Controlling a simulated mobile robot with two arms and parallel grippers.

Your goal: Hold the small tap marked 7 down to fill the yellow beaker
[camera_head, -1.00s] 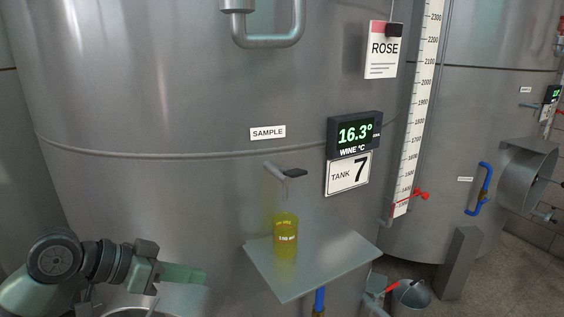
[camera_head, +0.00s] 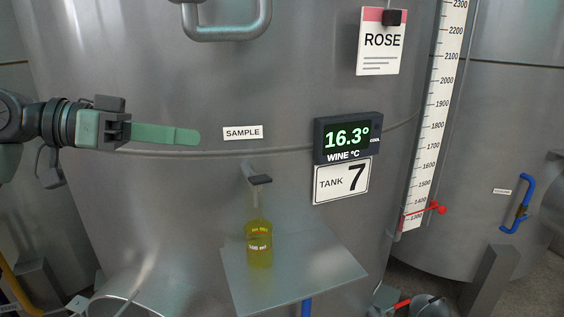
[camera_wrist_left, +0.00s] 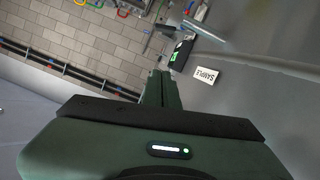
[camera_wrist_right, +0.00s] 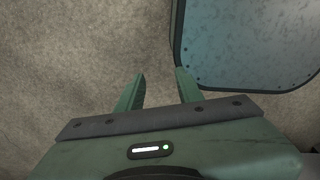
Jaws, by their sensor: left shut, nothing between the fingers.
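The small sample tap (camera_head: 258,178) with a dark lever sticks out of the tank below the SAMPLE label (camera_head: 243,132). The yellow beaker (camera_head: 259,246) stands upright under it on a pale shelf (camera_head: 300,278). The TANK 7 plate (camera_head: 341,181) is right of the tap. My left gripper (camera_head: 196,137) is shut and empty, left of and above the tap, apart from it. It also shows in the left wrist view (camera_wrist_left: 161,76). My right gripper (camera_wrist_right: 158,82) is open and empty over the floor, and is not in the head view.
A display reading 16.3° (camera_head: 347,138) and a ROSE card (camera_head: 382,41) are on the tank wall. A bent pipe (camera_head: 228,30) is above. Space between my left gripper and the tap looks clear.

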